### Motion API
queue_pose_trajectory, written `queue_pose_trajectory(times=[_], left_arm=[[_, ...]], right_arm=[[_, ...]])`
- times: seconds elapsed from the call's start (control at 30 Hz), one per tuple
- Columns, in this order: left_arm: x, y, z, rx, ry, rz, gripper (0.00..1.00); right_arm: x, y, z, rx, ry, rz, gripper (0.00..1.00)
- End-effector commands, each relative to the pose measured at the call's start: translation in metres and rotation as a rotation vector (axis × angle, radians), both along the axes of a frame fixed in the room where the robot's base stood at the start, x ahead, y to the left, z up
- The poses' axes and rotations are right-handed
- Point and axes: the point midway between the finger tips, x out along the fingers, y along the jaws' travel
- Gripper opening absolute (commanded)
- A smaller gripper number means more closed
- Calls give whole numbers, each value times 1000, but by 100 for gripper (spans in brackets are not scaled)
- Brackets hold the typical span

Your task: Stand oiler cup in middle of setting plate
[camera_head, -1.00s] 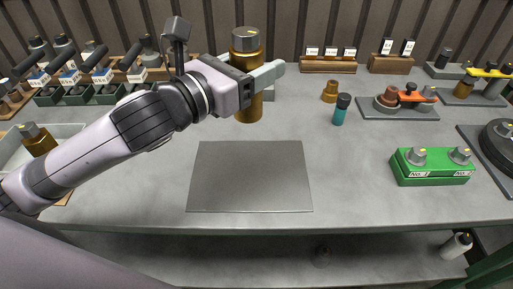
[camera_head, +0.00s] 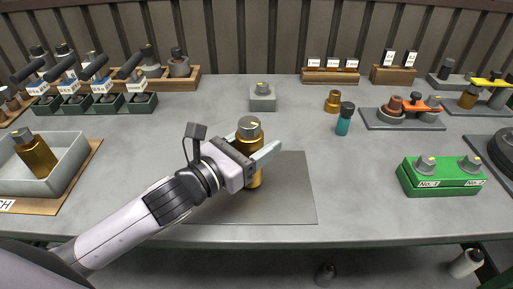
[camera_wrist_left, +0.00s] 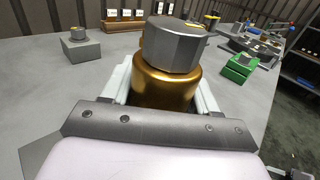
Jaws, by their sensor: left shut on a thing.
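The oiler cup is a golden-brown cylinder (camera_head: 256,180) with a grey faceted cap. My left gripper (camera_head: 262,158) is shut around its body and holds it upright. In the left wrist view the cup (camera_wrist_left: 166,82) stands between the two pale fingers, cap up. The setting plate (camera_head: 292,198) is a flat dark grey square near the front of the table. In the head view the cup is over the plate's upper middle part. I cannot tell whether its base touches the plate. My arm hides the plate's left part. My right gripper is not in view.
A similar amber cup (camera_head: 35,154) leans in a grey tray (camera_head: 72,160) at the left. A grey block with a knob (camera_head: 262,103) stands behind the plate. A teal bottle (camera_head: 343,124) and a green box (camera_head: 440,182) are to the right.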

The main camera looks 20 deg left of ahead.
Motion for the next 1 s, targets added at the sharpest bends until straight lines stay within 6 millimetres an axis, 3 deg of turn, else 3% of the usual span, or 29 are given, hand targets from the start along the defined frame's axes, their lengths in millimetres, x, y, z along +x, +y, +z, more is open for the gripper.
queue_pose_trajectory(times=[0.07,0.47,0.5,0.53,1.0], left_arm=[[0,0,-8,-2,-4,1,2],[0,0,-12,-2,-7,-1,2],[0,0,-13,0,-1,0,72],[0,0,-13,0,-1,0,82],[-7,4,-12,2,1,1,84]], right_arm=[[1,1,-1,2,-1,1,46],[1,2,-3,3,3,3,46],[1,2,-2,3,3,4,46],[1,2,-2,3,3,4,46],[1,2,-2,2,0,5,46]])
